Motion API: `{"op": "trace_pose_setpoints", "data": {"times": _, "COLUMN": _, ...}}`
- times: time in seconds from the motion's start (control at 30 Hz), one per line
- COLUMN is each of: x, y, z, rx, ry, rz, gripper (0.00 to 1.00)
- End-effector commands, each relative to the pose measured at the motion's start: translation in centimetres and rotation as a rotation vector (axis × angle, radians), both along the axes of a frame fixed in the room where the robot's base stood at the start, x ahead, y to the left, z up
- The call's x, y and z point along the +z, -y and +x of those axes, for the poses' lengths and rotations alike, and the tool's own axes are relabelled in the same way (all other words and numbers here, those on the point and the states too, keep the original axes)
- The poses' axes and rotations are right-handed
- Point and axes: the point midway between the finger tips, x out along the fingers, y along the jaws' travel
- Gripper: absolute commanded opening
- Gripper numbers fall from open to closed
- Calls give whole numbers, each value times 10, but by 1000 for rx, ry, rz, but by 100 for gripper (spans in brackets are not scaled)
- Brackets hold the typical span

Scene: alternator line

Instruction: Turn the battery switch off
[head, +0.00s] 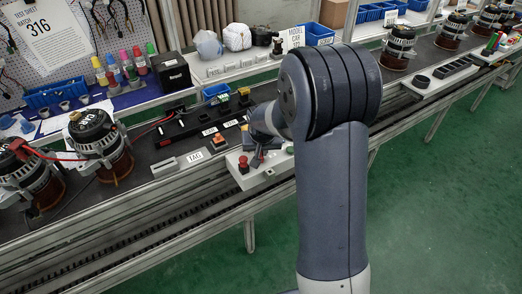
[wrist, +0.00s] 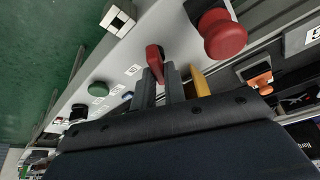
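A red switch handle (wrist: 154,62) stands up from a light grey panel (wrist: 182,47) in the wrist view. I take it to be the battery switch. My gripper (wrist: 160,82) has its two dark grey fingers close on either side of the handle's lower part, with no clear gap between. The fingers hide part of its base. In the head view the handle (head: 256,161) shows small beside my gripper (head: 263,151), at the panel on the bench edge; my arm covers much of it.
On the panel, a red mushroom button (wrist: 223,35) and a yellow part (wrist: 200,82) stand right of the fingers. A green button (wrist: 98,89) and a white block switch (wrist: 118,18) are to the left. Alternators (head: 98,140) stand along the bench. Green floor (head: 430,180) is clear.

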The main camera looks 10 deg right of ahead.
Motion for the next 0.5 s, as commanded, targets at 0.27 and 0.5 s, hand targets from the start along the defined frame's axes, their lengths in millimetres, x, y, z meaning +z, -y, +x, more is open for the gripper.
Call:
{"op": "trace_pose_setpoints", "data": {"times": 0.27, "x": 0, "y": 0, "z": 0, "rx": 0, "ry": 0, "rz": 0, "gripper": 0}}
{"op": "trace_pose_setpoints", "data": {"times": 0.5, "x": 1, "y": 0, "z": 0, "rx": 57, "ry": -2, "rz": 0, "gripper": 0}}
